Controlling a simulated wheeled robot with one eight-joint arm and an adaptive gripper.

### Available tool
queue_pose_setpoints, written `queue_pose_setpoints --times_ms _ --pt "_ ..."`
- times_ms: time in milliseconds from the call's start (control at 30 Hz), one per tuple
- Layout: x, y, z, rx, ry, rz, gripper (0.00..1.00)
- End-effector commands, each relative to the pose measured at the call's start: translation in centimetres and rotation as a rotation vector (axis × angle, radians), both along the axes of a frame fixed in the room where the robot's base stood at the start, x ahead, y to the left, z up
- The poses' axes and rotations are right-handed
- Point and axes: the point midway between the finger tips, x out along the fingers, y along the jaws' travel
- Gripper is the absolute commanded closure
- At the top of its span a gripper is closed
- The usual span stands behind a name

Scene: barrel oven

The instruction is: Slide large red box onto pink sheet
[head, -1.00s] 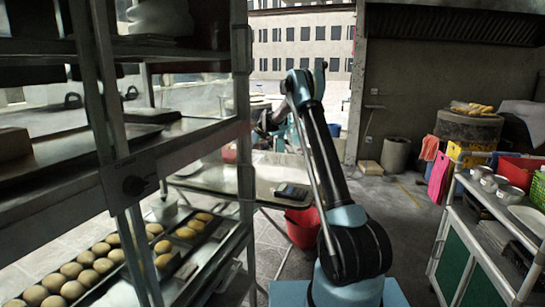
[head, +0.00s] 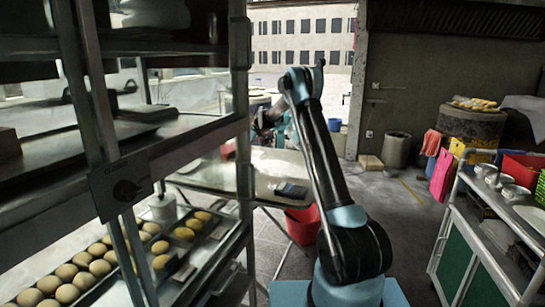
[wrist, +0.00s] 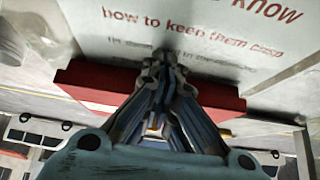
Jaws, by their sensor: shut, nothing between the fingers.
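A wide red box (wrist: 92,86) lies across the middle of the wrist view, beside a pale sheet (wrist: 110,25) printed with red lettering. The sheet looks whitish rather than clearly pink. My gripper (wrist: 160,62) is shut and empty. Its fingers overlap the middle of the red box in the picture, with the tips near its sheet-side edge; I cannot tell whether they touch it.
A metal rack (head: 245,95) with trays of buns (head: 65,272) stands close on the left. A table (head: 215,176) with a small dark device (head: 291,190) is behind it, with a red bucket (head: 302,224) below. A cart (head: 487,215) with a pink hanging item (head: 442,176) stands right.

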Motion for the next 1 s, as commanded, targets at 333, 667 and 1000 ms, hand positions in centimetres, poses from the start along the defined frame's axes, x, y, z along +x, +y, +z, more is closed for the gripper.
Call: queue_pose_setpoints --times_ms 333,667,1000 --pt "0.0 1.7 0.5 0.0 -0.008 0.005 1.0" --pt "0.5 2.8 0.7 0.0 -0.008 0.001 1.0" --pt "0.7 3.1 0.7 0.0 -0.007 0.0 1.0"
